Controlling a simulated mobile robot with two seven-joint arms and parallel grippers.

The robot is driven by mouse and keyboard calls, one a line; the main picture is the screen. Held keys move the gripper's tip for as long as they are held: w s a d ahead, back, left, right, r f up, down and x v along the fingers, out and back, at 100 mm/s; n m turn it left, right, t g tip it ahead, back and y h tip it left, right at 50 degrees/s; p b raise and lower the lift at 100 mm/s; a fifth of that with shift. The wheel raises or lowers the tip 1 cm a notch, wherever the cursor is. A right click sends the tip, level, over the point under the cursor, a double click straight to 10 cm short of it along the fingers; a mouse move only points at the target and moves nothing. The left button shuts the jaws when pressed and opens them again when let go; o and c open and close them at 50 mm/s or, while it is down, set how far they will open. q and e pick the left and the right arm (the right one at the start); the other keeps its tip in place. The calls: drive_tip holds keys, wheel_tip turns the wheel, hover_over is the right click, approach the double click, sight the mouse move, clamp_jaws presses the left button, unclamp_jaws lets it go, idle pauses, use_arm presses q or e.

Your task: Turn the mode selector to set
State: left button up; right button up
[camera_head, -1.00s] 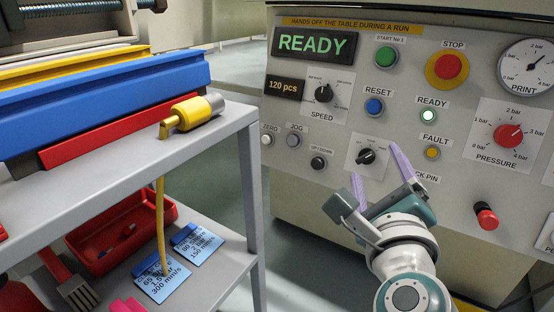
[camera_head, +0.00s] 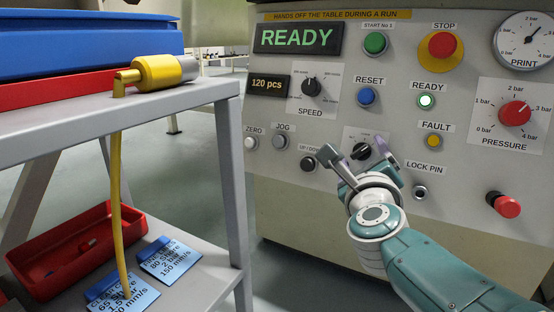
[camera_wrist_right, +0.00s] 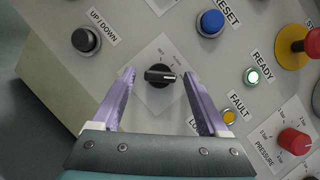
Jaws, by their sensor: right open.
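The mode selector is a black rotary knob (camera_head: 361,151) on a small white plate on the machine's front panel. In the right wrist view the knob (camera_wrist_right: 160,77) lies between the fingertips, its pointer bar roughly level in the picture. My right gripper (camera_head: 354,150) is open in front of the knob, one finger to either side. In the wrist view its lilac fingers (camera_wrist_right: 159,75) stand apart from the knob with clear gaps. In the head view the fingers partly cover the plate. My left gripper is out of view.
Close around are the up/down knob (camera_head: 308,164), blue reset button (camera_head: 366,96), yellow fault lamp (camera_head: 434,141) and lock pin (camera_head: 420,192). A red stop button (camera_head: 443,44) is higher up. A grey shelf cart (camera_head: 228,125) with a yellow tool (camera_head: 155,72) stands left.

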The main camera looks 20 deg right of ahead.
clamp_jaws()
idle(0.7)
